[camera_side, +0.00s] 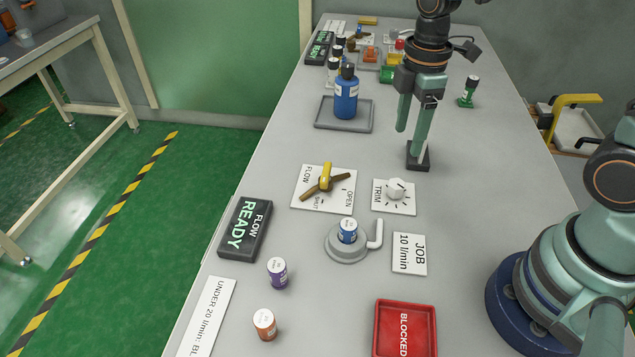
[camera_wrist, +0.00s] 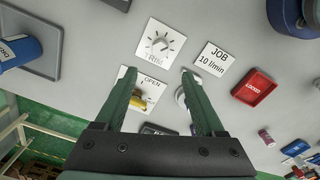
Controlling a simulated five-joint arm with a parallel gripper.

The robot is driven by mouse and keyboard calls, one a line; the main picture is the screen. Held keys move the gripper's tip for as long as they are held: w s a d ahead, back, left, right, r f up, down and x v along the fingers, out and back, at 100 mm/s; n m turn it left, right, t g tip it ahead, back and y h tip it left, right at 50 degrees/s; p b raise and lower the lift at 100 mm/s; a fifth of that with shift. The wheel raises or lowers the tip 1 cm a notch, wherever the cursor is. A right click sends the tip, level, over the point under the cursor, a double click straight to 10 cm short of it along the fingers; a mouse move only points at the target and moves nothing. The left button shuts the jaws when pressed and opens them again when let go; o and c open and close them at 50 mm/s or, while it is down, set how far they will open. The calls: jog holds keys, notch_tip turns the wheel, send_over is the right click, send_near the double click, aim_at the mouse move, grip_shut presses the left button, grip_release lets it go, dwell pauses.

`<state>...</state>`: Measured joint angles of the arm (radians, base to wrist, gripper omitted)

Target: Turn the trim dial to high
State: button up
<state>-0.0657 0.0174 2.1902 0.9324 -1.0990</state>
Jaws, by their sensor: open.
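The trim dial (camera_side: 396,188) is a pale knob on a white card (camera_side: 393,204) marked TRIM, with tick marks around it. In the wrist view the trim dial (camera_wrist: 162,45) shows ahead of the fingertips, a little above the gap between them. Which setting it points to is too small to tell. My gripper (camera_side: 410,145) is open and empty, beyond the dial in the side view and apart from it. In the wrist view my gripper (camera_wrist: 159,75) has its two green fingers spread wide.
A yellow-handled flow valve (camera_side: 325,178) is left of the dial. A round stand with a blue-labelled vial (camera_side: 348,231), a JOB 10 l/min card (camera_side: 409,254) and a red BLOCKED tray (camera_side: 405,310) are nearer.

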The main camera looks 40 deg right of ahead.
aim_at(397, 184)
notch_tip(397, 184, down, 12)
dwell(0.6)
grip_shut()
